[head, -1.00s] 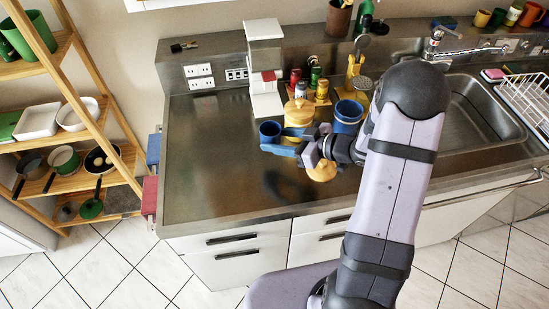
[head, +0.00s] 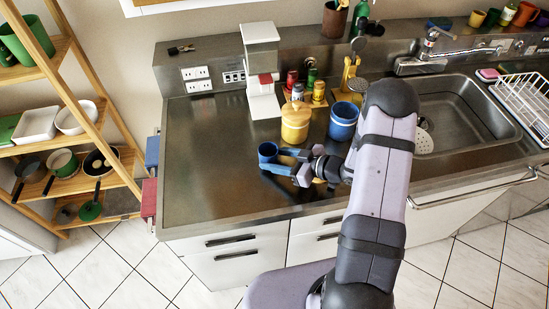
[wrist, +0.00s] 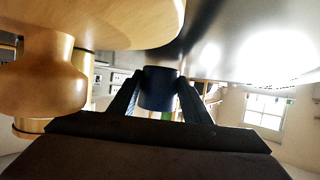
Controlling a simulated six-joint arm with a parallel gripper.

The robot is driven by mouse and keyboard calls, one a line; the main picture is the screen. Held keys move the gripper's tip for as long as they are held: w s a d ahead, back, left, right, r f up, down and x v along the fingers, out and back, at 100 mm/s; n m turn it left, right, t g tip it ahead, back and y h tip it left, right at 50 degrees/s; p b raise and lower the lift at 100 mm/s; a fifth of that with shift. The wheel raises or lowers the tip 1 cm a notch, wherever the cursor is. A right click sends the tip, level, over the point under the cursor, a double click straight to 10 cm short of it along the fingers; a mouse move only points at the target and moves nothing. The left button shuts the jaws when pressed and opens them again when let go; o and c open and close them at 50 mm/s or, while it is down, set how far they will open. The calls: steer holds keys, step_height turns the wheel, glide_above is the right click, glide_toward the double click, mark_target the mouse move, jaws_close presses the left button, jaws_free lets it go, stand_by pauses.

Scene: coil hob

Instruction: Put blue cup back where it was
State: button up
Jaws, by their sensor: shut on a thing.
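The small blue cup (head: 268,152) is at the left end of my gripper (head: 276,160), over the left middle of the steel counter. My gripper's blue fingers are shut on it. In the wrist view the cup (wrist: 159,88) stands between the two dark fingers, one on each side. It looks roughly upright. I cannot tell whether its base touches the counter.
A yellow canister (head: 296,122) and a larger blue canister (head: 343,121) stand behind my gripper. A round wooden object (wrist: 45,75) is close on the left in the wrist view. The counter (head: 205,150) left of the cup is clear.

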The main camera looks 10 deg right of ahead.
steer(key=shift+f, duration=0.25)
steer(key=shift+f, duration=0.2)
steer(key=o, duration=1.1)
steer(key=shift+r, duration=0.1)
steer(key=shift+r, duration=0.15)
steer(key=b+v, duration=0.2)
steer(key=v, duration=1)
steer(key=shift+b, duration=0.35)
